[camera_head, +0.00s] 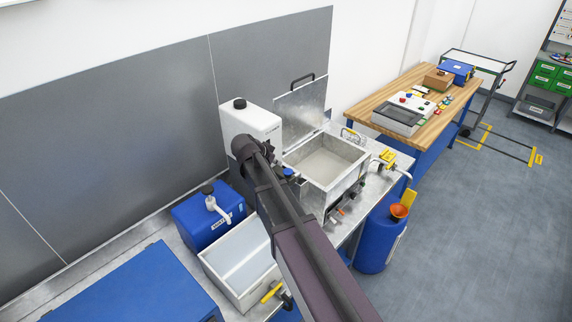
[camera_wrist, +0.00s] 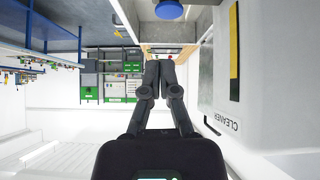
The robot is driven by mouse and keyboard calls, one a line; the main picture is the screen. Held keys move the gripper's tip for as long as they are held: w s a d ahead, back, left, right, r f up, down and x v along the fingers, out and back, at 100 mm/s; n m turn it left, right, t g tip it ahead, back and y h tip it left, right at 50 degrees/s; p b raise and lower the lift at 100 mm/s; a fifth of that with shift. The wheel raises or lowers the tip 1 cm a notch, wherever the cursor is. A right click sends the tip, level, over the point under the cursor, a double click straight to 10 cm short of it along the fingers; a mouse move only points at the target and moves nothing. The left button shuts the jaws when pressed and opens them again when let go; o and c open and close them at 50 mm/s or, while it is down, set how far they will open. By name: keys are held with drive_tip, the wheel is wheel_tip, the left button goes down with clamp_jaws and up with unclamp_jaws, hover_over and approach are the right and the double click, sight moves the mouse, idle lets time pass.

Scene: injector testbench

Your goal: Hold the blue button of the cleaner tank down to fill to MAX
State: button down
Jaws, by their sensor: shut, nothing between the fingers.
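The cleaner tank (camera_head: 252,122) is a white box with a black cap, standing against the grey back panel in the head view. In the wrist view its white side (camera_wrist: 265,75) fills the right, with the word CLEANER and a dark and yellow strip (camera_wrist: 234,50). The blue button (camera_wrist: 169,9) is at the top edge of the wrist view, partly cut off; in the head view it shows as a small blue spot (camera_head: 289,172) beside my wrist. My gripper (camera_wrist: 160,64) is shut and empty. Its fingertips appear apart from the button. My arm hides the tank's lower front in the head view.
An open metal basin (camera_head: 320,192) with a raised lid (camera_head: 302,108) stands right of the tank. A blue canister (camera_head: 200,222) and a white tray (camera_head: 232,287) are at the left. A blue drum (camera_head: 372,240) with an orange funnel stands on the floor. Open floor lies right.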

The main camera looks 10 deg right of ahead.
drive_tip(key=s+d+f+n+g+y+b, duration=0.2)
drive_tip(key=s+f+n+b, duration=0.3)
drive_tip(key=s+f+b, duration=0.5)
drive_tip(key=s+d+f+n+g+y+b, duration=0.3)
drive_tip(key=s+f+n+y+b, duration=0.2)
drive_tip(key=s+f+b, duration=0.5)
drive_tip(key=s+f, duration=0.4)
drive_tip(key=f, duration=0.2)
drive_tip(key=shift+f+b, duration=0.2)
drive_tip(key=shift+b, duration=0.1)
drive_tip(key=shift+s, duration=0.15)
